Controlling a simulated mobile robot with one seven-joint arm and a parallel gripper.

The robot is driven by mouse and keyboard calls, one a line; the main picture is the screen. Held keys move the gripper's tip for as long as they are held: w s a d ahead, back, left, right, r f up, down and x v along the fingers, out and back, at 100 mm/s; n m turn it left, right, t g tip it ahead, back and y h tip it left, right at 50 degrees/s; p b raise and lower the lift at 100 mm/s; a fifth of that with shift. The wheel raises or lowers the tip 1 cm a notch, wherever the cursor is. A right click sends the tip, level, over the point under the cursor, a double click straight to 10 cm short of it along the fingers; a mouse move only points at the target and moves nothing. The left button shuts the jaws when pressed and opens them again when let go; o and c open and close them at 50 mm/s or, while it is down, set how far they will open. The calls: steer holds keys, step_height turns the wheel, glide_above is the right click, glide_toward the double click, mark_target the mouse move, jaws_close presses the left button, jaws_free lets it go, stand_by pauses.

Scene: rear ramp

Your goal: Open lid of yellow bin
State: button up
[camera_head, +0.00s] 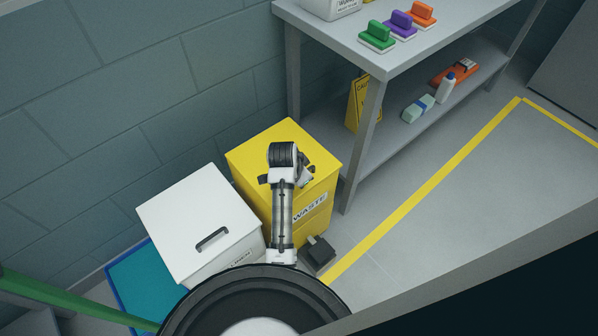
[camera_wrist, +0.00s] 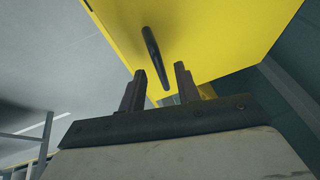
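The yellow bin (camera_head: 254,157) stands against the block wall, and its lid looks closed. A "WASTE" label is on its front. My arm hides part of the lid and front. My gripper (camera_head: 306,176) is over the lid, mostly hidden behind my wrist in the head view. In the wrist view my gripper (camera_wrist: 160,76) has its two dark fingers apart with nothing held. The black lid handle (camera_wrist: 154,52) runs across the yellow lid (camera_wrist: 215,35), and its near end shows between the fingertips. I cannot tell whether they touch it.
A white lidded bin (camera_head: 185,215) stands close on the left. A black pedal-like block (camera_head: 318,252) is on the floor in front of the yellow bin. A grey shelf table (camera_head: 345,42) with brushes stands at the right. Floor beside the yellow line (camera_head: 430,180) is clear.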

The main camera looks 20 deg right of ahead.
steer(key=shift+f, duration=0.1)
jaws_close()
stand_by(0.4)
